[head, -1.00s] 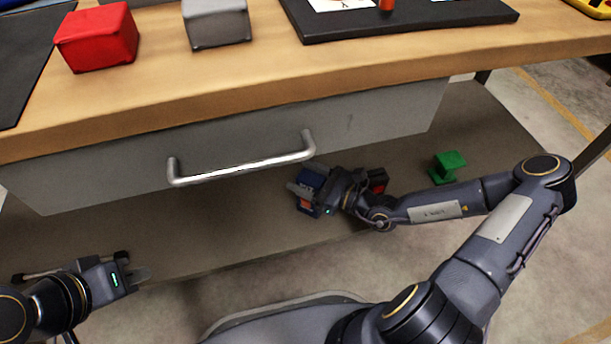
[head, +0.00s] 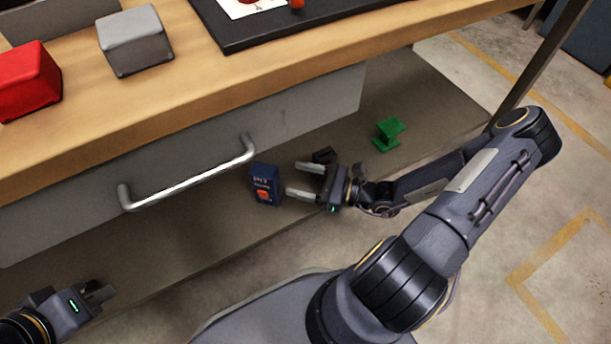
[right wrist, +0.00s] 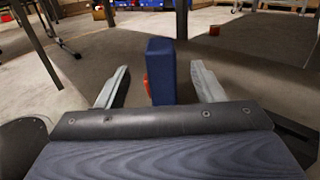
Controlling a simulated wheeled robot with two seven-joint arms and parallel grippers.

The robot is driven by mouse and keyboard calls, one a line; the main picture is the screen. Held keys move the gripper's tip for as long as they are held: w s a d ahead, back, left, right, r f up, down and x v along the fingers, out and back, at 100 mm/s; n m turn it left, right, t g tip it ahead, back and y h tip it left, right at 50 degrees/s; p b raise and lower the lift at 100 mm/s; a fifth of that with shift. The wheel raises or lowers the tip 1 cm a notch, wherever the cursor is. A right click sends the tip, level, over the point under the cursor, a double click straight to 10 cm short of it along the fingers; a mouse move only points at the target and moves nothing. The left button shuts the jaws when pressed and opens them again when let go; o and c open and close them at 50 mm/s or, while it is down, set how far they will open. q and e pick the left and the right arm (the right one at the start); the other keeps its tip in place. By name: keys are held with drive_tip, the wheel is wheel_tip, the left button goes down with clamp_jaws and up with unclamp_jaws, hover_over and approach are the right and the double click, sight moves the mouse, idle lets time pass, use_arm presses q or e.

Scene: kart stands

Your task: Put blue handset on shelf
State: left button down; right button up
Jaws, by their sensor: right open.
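The blue handset (head: 266,184) stands upright on the lower shelf (head: 190,225), below the drawer, with an orange-red patch on its front. My right gripper (head: 297,180) is open just to the right of it, fingertips pointing at it, with a small gap in the head view. In the right wrist view the handset (right wrist: 162,70) stands ahead, seen between the two spread fingers. My left gripper (head: 100,293) is empty near the shelf's front edge at the lower left; its finger gap is unclear.
A dark block (head: 325,156) lies behind my right gripper, and a green piece (head: 388,133) stands farther right on the shelf. The drawer handle (head: 190,182) juts out above left of the handset. Red (head: 28,85) and grey (head: 135,45) blocks sit on the tabletop.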

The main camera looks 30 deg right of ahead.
drive_tip(key=s+r+n+g+h, duration=0.3)
drive_tip(key=s+r+n, duration=0.4)
drive_tip(key=n, duration=0.5)
drive_tip(key=s+r+n+g+h, duration=0.3)
drive_tip(key=s+r+n+h, duration=0.3)
drive_tip(key=r+n, duration=0.5)
drive_tip(key=shift+s+r+n, duration=0.15)
drive_tip(key=shift+s+n, duration=0.7)
drive_tip(key=shift+n, duration=0.15)
drive_tip(key=shift+g, duration=0.3)
wheel_tip(320, 180, up, 37)
drive_tip(key=p, duration=3.6)
drive_tip(key=shift+p, duration=0.35)
